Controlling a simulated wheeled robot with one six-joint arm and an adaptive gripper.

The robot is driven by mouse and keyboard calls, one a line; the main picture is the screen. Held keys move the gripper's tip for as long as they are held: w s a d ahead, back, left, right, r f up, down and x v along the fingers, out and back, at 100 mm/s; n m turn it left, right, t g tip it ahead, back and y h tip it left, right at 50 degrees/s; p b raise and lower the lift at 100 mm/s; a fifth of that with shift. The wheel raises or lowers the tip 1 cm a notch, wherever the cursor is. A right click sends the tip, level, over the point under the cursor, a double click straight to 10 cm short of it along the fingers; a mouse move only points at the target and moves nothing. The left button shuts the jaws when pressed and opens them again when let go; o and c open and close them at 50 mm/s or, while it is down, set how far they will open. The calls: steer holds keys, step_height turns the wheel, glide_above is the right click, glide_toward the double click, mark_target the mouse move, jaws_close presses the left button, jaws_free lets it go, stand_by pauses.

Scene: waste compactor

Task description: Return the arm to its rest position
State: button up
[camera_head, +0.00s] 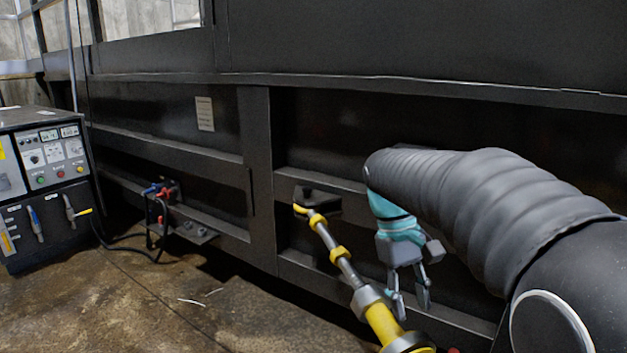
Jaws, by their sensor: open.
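My arm (490,195) reaches in from the lower right, in a dark ribbed sleeve. My gripper (409,300) hangs from its end below a teal wrist, pointing down. Its fingers are apart and nothing shows between them. It is in front of the black compactor wall (350,130). A yellow and grey rod (342,262) slants just left of the gripper in the picture; I cannot tell how far apart they are in depth.
A control box (45,180) with buttons and levers stands at the left. Red and blue hose fittings (160,190) with a black cable sit low on the wall. The stained floor (130,300) is mostly open at lower left. A horizontal ledge (400,84) runs along the wall.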

steer(key=s+a+f+m+t+y, duration=0.1)
steer(key=s+f+t, duration=0.1)
steer(key=s+t, duration=0.2)
steer(key=s+f+m+t+y, duration=0.1)
steer(key=s+t, duration=0.4)
steer(key=s, duration=0.5)
steer(key=shift+a+f+m, duration=0.35)
steer(key=shift+f+m, duration=0.15)
steer(key=shift+m, duration=0.3)
